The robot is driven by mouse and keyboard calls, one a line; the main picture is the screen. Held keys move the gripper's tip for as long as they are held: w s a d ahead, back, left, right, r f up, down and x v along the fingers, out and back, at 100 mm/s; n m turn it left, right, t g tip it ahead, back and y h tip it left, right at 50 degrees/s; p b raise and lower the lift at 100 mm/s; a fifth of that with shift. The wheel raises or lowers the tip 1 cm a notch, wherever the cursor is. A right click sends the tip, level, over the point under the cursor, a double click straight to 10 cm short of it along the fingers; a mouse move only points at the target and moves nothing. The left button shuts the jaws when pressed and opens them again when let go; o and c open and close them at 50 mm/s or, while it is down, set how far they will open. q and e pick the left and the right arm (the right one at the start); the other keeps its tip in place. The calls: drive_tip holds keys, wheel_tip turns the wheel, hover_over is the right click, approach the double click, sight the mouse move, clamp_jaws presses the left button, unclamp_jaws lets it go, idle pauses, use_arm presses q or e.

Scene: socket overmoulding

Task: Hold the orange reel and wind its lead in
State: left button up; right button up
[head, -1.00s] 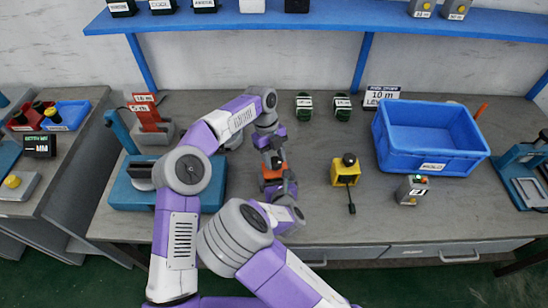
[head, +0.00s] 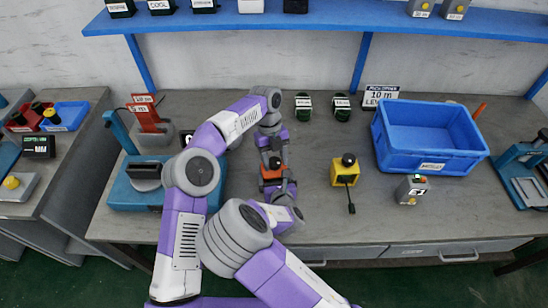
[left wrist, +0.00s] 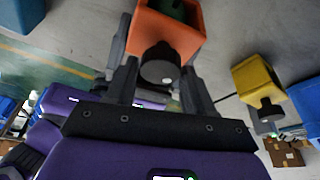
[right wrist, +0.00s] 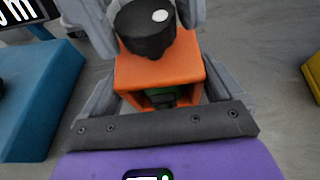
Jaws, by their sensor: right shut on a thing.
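The orange reel (head: 273,174) is an orange box held above the bench between my two grippers. In the right wrist view the orange reel (right wrist: 160,78) sits between the fingers of my right gripper (right wrist: 158,95), which is shut on it. Its dark round knob (right wrist: 145,30) with a white dot points to my left gripper. In the left wrist view the knob (left wrist: 160,66) lies between the fingers of my left gripper (left wrist: 158,85), which look open around it. Something green shows inside the reel. The lead cannot be made out.
A yellow reel (head: 345,172) with a black lead lies to the right. Beyond it are a grey box (head: 411,189) and an empty blue crate (head: 432,157). Two green-black coils (head: 342,107) stand behind. A blue machine (head: 125,193) is at left. The bench front is clear right of my arms.

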use_arm(q)
drive_tip(key=shift+o, duration=1.2)
use_arm(e)
drive_tip(key=shift+f, duration=0.1)
use_arm(q)
drive_tip(key=shift+o, duration=0.3)
drive_tip(key=shift+w, duration=0.1)
drive_tip(key=shift+a+r, duration=0.1)
drive_tip(key=d+v, duration=0.1)
drive_tip(key=v, duration=0.6)
drive_tip(key=shift+a+r, duration=0.2)
drive_tip(key=shift+a, duration=0.3)
use_arm(e)
drive_tip(key=o, duration=0.7)
drive_tip(key=shift+c, duration=0.2)
